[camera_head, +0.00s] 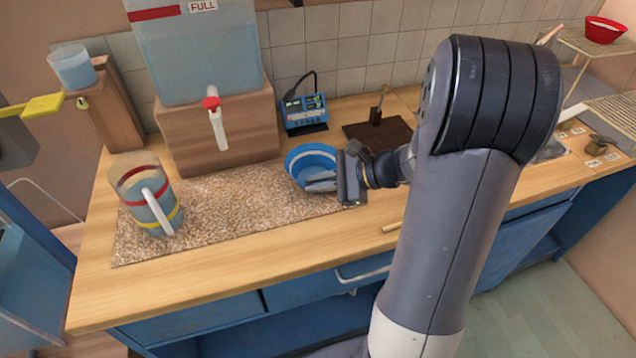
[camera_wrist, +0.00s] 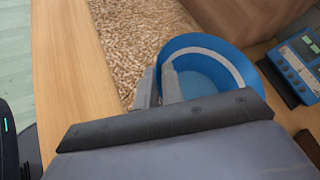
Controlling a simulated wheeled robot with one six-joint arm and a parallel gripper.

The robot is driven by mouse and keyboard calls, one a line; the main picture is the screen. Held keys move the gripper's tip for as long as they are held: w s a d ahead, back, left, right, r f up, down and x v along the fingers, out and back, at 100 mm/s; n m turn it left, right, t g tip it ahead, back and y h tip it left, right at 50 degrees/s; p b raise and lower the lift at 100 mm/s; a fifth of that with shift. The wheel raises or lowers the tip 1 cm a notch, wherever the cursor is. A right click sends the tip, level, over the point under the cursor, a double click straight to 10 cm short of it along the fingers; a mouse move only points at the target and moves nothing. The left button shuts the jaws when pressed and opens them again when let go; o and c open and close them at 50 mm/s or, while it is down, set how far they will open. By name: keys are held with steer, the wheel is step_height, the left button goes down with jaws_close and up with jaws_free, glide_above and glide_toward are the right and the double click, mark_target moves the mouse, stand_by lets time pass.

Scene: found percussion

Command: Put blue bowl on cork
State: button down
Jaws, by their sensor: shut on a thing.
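The blue bowl (camera_head: 311,161) has a pale band inside and sits at the right end of the speckled cork mat (camera_head: 235,212) in the head view. My gripper (camera_head: 318,182) reaches in from the right and is shut on the bowl's near wall. In the wrist view the two fingers (camera_wrist: 160,90) pinch the wall of the blue bowl (camera_wrist: 210,65), with the cork (camera_wrist: 140,35) beside and beyond it. The bowl looks upright. Whether its base touches the cork or hangs just above it, I cannot tell.
A clear jug (camera_head: 148,195) with coloured bands stands on the cork's left end. Behind are a wooden block (camera_head: 225,130) under a water tank with a red tap (camera_head: 212,104), a blue meter (camera_head: 304,112) and a dark brown board (camera_head: 385,134). The counter's front strip is mostly clear.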

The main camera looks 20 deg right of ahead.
steer(key=shift+f, duration=0.2)
steer(key=c, duration=1.5)
jaws_free()
steer(key=shift+c, duration=0.2)
steer(key=shift+r, duration=0.2)
steer(key=shift+s+d+r, duration=0.1)
steer(key=shift+d+r, duration=0.05)
steer(key=shift+d, duration=0.1)
steer(key=v, duration=1.1)
steer(key=shift+s+d+r, duration=0.1)
